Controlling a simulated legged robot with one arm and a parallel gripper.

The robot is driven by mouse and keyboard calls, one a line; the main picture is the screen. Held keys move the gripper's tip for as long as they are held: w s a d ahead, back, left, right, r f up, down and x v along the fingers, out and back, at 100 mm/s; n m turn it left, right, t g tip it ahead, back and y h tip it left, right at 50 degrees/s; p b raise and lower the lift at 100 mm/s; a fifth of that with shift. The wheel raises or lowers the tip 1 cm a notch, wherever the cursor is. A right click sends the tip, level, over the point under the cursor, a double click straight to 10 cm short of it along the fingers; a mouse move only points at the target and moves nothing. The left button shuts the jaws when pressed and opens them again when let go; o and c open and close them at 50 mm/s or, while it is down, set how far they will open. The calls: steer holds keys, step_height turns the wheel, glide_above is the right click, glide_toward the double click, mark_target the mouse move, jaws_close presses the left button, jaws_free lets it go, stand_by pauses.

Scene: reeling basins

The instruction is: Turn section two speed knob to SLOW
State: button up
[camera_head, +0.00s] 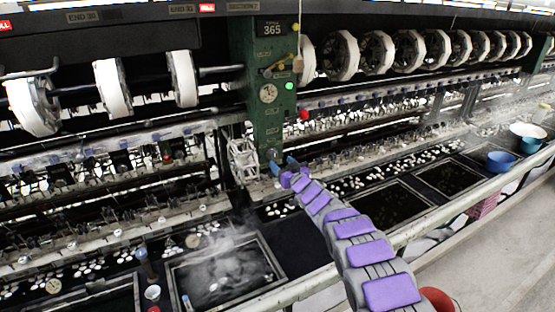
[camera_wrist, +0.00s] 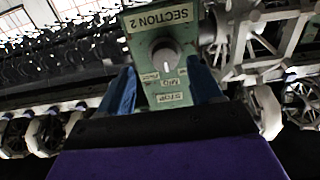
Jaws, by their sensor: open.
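In the wrist view, a green box (camera_wrist: 152,37) carries a SECTION 2 label (camera_wrist: 170,15). A round grey knob (camera_wrist: 165,57) sits on its face, with small labels around it, including MID (camera_wrist: 167,83) and STOP (camera_wrist: 169,98). The side labels are too small to read surely, and I cannot tell which label the knob points at. My gripper (camera_wrist: 163,88) is open, with one blue finger on each side of the box's lower face. The knob is between and beyond the fingertips, and no contact shows. In the head view, my gripper (camera_head: 284,165) is at the foot of the green post.
The green post (camera_head: 268,125) bears a 365 plate, a gauge and a lit green lamp (camera_head: 289,85). White reels (camera_head: 380,50) line the machine above. A pale spoked wheel (camera_head: 242,158) stands close left of my gripper. A steaming basin (camera_head: 225,275) lies below.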

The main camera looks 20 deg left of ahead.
mark_target(273, 159)
steer(key=shift+w+a+r, duration=0.15)
steer(key=shift+w+a, duration=0.05)
steer(key=shift+w, duration=0.05)
steer(key=shift+a+r+p, duration=0.1)
steer(key=shift+a+p, duration=0.25)
steer(key=shift+a, duration=0.05)
steer(key=a, duration=0.1)
steer(key=w+a+p, duration=0.1)
steer(key=shift+a+f, duration=0.2)
steer(key=shift+a, duration=0.1)
steer(key=shift+w+a+f, duration=0.15)
steer(key=shift+w+a, duration=0.05)
steer(key=shift+w+d+r, duration=0.2)
steer(key=shift+d, duration=0.4)
steer(key=shift+a+f, duration=0.1)
steer(key=shift+a, duration=0.3)
steer(key=c, duration=0.5)
steer(key=shift+d, duration=0.1)
steer(key=c, duration=0.6)
steer(key=shift+o, duration=0.2)
